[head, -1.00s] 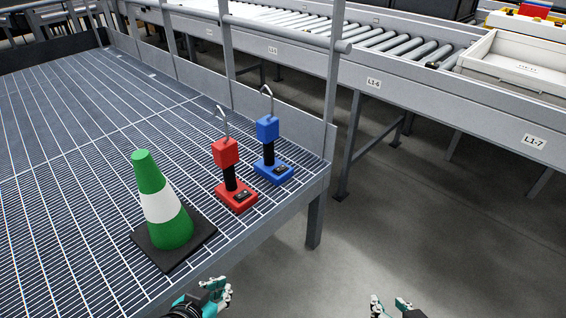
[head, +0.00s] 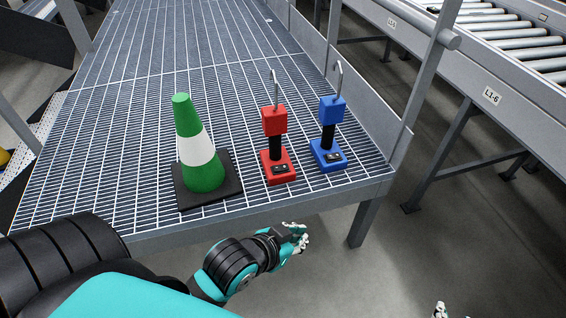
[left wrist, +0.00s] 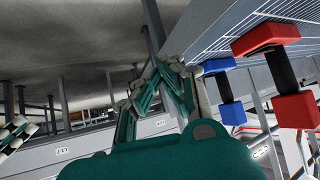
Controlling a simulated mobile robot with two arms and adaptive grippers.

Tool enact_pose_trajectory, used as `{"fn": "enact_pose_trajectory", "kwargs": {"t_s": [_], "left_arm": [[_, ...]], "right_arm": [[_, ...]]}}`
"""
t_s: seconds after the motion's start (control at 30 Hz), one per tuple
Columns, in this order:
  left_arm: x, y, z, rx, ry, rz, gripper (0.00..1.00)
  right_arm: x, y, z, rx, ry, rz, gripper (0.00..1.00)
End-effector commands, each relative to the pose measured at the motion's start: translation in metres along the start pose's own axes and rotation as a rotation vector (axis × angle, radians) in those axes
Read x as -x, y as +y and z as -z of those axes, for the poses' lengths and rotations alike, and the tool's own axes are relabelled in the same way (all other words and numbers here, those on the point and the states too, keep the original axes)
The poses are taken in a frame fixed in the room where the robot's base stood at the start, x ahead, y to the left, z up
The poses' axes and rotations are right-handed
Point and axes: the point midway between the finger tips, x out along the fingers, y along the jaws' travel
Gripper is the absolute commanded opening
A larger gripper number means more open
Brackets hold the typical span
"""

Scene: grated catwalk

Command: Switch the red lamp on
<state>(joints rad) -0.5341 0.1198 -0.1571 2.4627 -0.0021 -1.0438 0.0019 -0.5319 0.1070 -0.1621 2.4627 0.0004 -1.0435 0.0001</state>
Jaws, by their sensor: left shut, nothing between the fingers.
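The red lamp (head: 274,121) stands upright on the grating, with a square red base, black neck, red box-shaped head and grey hook on top. A small dark switch panel with a light part (head: 279,169) is on its base. No glow shows on the lamp. My left gripper (head: 297,238) is shut and empty, in front of and below the platform's front edge, apart from the lamp. In the left wrist view the red lamp (left wrist: 296,110) is at the right, beside the fingers (left wrist: 160,85). My right gripper (head: 440,311) barely shows at the bottom edge; its fingers are mostly cut off.
A similar blue lamp (head: 332,109) stands just right of the red one. A green and white cone (head: 190,125) on a black base stands to its left. The platform's front rail (head: 330,198) lies between my left gripper and the lamps. A roller conveyor (head: 500,95) is at right.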

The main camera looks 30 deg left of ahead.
Motion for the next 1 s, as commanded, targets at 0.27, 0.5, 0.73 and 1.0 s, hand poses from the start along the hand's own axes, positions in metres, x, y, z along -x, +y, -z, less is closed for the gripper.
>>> {"fn": "enact_pose_trajectory", "kwargs": {"t_s": [0.27, 0.5, 0.73, 1.0], "left_arm": [[-0.037, -0.033, 0.005, 0.116, -0.070, 0.277, 0.00], [-0.044, -0.078, 0.058, 0.301, 0.090, 0.757, 0.00], [-0.024, -0.089, 0.100, 0.392, 0.309, 0.971, 0.00], [-0.022, -0.089, 0.104, 0.402, 0.335, 0.988, 0.00]], "right_arm": [[0.009, 0.005, -0.026, 0.007, -0.137, -0.011, 0.79], [0.026, 0.011, -0.062, 0.001, -0.330, -0.024, 0.79], [0.036, 0.013, -0.080, -0.003, -0.423, -0.030, 0.79], [0.037, 0.013, -0.082, -0.003, -0.432, -0.030, 0.79]]}}
